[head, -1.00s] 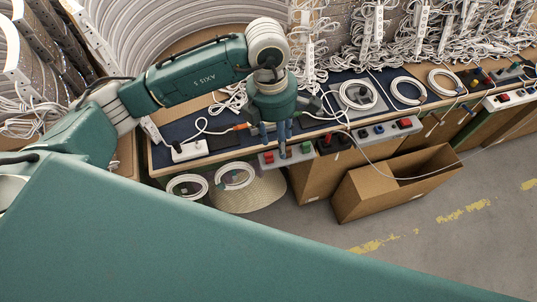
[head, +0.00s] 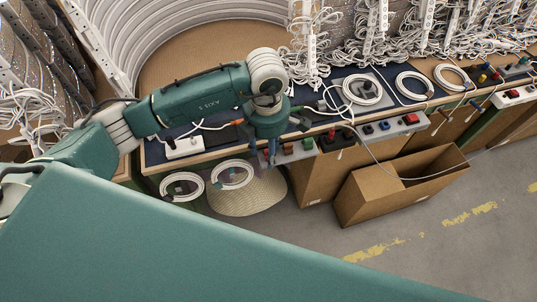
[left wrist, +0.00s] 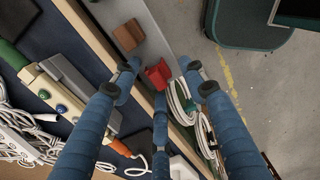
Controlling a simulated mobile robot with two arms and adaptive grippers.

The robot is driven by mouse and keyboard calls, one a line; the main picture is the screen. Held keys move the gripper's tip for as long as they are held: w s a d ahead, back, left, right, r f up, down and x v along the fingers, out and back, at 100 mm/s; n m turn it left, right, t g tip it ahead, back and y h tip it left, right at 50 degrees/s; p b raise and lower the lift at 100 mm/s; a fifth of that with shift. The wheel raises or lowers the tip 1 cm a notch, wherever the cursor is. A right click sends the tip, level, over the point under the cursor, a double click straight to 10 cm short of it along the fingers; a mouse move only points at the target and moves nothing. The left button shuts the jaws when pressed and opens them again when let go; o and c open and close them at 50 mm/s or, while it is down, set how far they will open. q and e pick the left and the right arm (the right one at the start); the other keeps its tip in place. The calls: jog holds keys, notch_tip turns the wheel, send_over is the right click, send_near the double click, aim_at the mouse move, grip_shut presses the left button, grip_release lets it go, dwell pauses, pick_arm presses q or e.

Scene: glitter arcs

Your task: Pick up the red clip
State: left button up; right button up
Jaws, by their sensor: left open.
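The red clip (left wrist: 158,75) rests on a grey strip (left wrist: 150,40) along the bench edge in the left wrist view. It lies between and beyond the spread blue fingertips, with no finger visibly closed on it. In the head view, a small red piece (head: 288,149), seemingly the same clip, shows just right of the fingers. My left gripper (head: 269,158) points down at the bench's front edge, open and empty; it also shows in the left wrist view (left wrist: 160,84). My right gripper is not in view.
A brown block (left wrist: 128,36) sits on the strip near the clip. A white power strip (head: 185,148), coiled cables (head: 362,88) and an orange connector (left wrist: 121,148) lie on the bench. White coils (head: 232,175) hang below its edge. An open cardboard box (head: 400,187) stands on the floor.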

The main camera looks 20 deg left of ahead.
pick_arm(q)
jog(key=shift+f, duration=0.15)
jog(key=shift+c, duration=0.5)
jog(key=c, duration=0.7)
